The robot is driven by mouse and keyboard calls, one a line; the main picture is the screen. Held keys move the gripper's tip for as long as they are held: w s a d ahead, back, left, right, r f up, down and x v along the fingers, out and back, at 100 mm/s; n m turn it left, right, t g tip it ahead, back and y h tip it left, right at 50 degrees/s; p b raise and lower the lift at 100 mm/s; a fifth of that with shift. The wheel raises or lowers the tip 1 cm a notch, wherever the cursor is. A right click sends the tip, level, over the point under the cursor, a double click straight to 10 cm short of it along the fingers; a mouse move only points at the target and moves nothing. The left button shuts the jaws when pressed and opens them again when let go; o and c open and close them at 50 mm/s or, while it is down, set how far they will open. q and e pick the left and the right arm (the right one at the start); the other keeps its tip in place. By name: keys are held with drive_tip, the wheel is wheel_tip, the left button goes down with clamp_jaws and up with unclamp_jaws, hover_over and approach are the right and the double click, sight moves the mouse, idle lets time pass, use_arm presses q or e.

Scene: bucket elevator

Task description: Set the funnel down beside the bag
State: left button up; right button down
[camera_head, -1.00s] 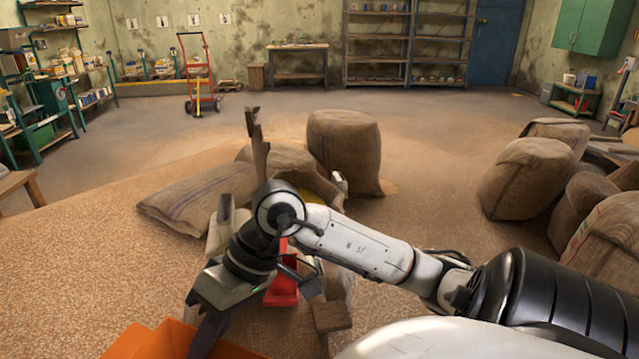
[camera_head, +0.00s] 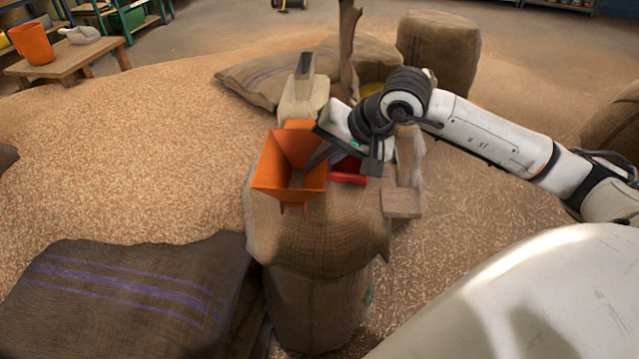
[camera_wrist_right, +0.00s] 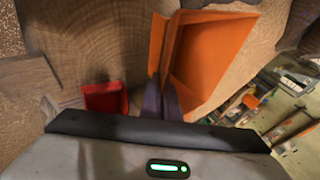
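The orange funnel (camera_head: 290,165) is a square, tapered hopper with a short spout. In the head view it appears over the upper left part of an upright burlap bag (camera_head: 320,245); I cannot tell whether it touches the bag. My right gripper (camera_head: 318,158) is shut on the funnel's wall from the right. In the right wrist view the dark fingers (camera_wrist_right: 165,103) meet the near edge of the funnel (camera_wrist_right: 205,60), whose wide mouth shows. The gripper hides part of the bag's top. My left gripper is not in view.
A red object (camera_head: 347,172) and a wooden block (camera_head: 401,203) are right of the funnel. A dark striped sack (camera_head: 125,300) lies front left. Loose grain (camera_head: 130,150) covers the floor. A wooden table (camera_head: 65,60) holds an orange bucket (camera_head: 32,43) and a pale scoop (camera_head: 79,35).

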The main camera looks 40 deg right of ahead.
drive_tip(key=shift+f, duration=3.1)
drive_tip(key=shift+f+b, duration=0.15)
drive_tip(key=shift+b, duration=0.2)
drive_tip(key=c, duration=2)
unclamp_jaws()
drive_tip(key=shift+c, duration=0.2)
